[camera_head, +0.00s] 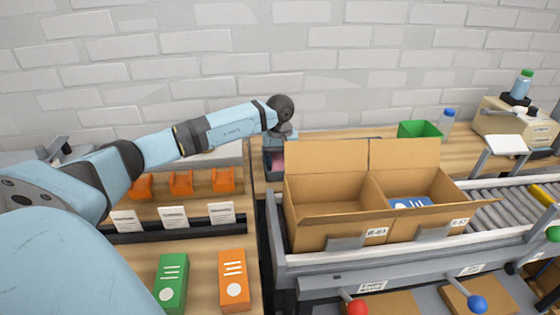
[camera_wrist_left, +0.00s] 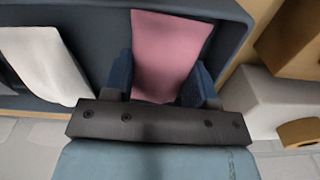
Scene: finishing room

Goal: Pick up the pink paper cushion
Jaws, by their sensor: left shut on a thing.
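The pink paper cushion (camera_wrist_left: 168,50) is between the two blue fingers of my left gripper (camera_wrist_left: 158,82) in the left wrist view. The gripper is shut on it. The cushion is in or just above a dark blue-grey bin (camera_wrist_left: 95,38). In the head view, my left arm reaches over to this bin behind the left carton, and a little pink of the cushion (camera_head: 277,160) shows below the wrist. The left fingertips are mostly hidden there. My right gripper is not seen.
A white cushion (camera_wrist_left: 45,62) lies in the bin to the left. Two open cartons stand right of the bin; the left carton (camera_head: 330,236) is empty and the right carton (camera_head: 420,155) holds a blue item (camera_head: 408,204). A green bin (camera_head: 419,130) stands behind.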

